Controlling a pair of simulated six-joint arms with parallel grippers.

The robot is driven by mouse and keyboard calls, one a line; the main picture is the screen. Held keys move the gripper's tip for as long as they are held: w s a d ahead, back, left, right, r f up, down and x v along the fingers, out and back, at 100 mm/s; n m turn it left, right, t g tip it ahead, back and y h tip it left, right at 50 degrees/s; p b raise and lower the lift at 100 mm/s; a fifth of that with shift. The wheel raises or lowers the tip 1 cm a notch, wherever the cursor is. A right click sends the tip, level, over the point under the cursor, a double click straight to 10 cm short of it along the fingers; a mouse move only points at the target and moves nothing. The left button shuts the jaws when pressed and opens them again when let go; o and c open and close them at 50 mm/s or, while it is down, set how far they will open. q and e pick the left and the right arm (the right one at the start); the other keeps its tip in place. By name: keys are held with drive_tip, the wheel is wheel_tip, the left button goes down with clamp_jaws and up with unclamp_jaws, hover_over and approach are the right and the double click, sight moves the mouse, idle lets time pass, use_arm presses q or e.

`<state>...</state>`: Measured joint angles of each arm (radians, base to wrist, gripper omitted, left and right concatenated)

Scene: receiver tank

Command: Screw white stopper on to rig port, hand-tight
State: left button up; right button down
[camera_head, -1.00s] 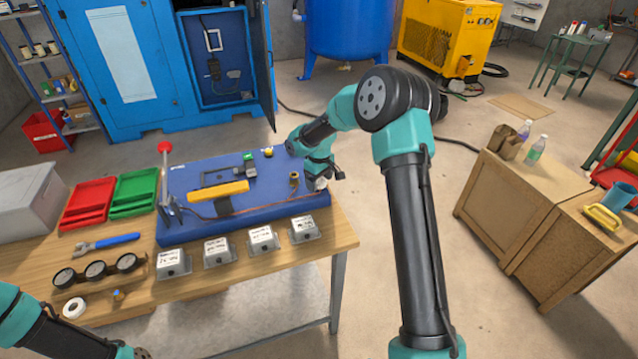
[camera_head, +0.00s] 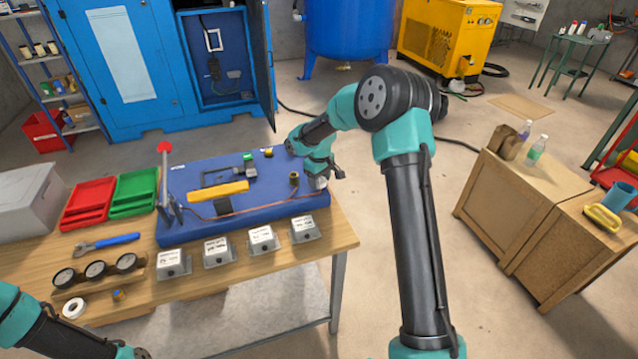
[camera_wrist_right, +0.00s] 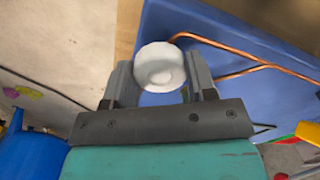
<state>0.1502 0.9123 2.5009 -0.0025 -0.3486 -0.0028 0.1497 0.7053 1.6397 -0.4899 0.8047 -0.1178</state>
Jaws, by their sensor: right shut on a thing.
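The white stopper (camera_wrist_right: 160,67) is round and sits between the two fingers of my right gripper (camera_wrist_right: 160,80), which is shut on it. In the head view the right gripper (camera_head: 321,178) is at the right end of the blue rig board (camera_head: 275,212), and a bit of the white stopper (camera_head: 321,183) shows below it. The copper tube (camera_wrist_right: 215,42) runs across the board to the stopper in the wrist view. The port itself is hidden behind the stopper, so I cannot tell how far they are engaged. Of my left arm only links show at the lower left; its fingers are not in view.
Red (camera_head: 88,204) and green (camera_head: 134,192) trays, a wrench (camera_head: 105,242) and gauges (camera_head: 95,270) lie left.

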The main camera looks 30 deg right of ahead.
drive_tip(key=shift+r, duration=2.95)
